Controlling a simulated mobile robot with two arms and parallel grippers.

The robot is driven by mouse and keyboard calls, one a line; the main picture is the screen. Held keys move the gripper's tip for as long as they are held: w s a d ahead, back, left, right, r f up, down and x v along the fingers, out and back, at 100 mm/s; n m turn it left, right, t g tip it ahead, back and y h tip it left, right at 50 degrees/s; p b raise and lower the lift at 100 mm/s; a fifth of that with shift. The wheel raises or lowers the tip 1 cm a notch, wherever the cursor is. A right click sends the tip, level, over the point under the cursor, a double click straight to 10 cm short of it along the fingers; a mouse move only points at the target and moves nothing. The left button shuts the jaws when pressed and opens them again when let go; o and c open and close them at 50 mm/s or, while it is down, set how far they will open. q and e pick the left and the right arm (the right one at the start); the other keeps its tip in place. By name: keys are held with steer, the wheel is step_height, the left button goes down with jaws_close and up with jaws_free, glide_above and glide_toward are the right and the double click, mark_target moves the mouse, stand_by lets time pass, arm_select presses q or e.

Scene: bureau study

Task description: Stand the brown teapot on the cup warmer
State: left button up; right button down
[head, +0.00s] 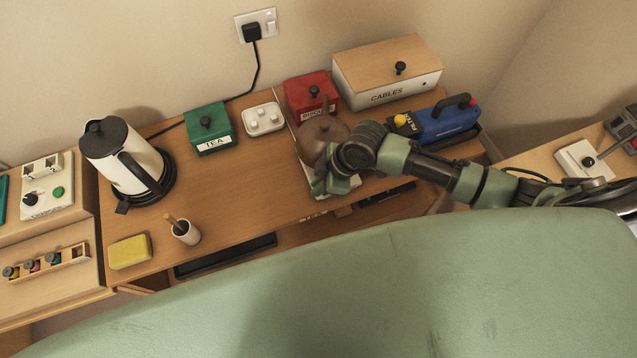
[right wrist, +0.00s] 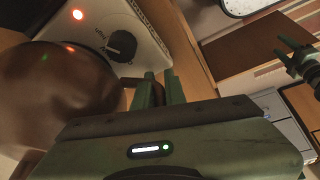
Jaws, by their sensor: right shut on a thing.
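The brown teapot (head: 322,136) is at the back middle of the desk, upright as far as I can tell. It shows as a large dark round body in the right wrist view (right wrist: 60,85). My right gripper (head: 330,178) is shut on the teapot at its near side; the grip is partly hidden by my wrist. The pale cup warmer (head: 318,190) lies under the teapot; the right wrist view shows its panel with a black knob and a lit red lamp (right wrist: 100,28). I cannot tell whether the teapot touches it. What looks like my left gripper (right wrist: 295,55) shows small at the right wrist view's edge.
A red box (head: 310,92) and a cables box (head: 388,72) stand behind. The desk's middle is clear.

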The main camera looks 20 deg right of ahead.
steer(key=c, duration=1.5)
jaws_free()
steer(key=shift+r, duration=0.3)
steer(key=b+v, duration=0.1)
steer(key=v, duration=1.1)
steer(key=shift+f, duration=0.1)
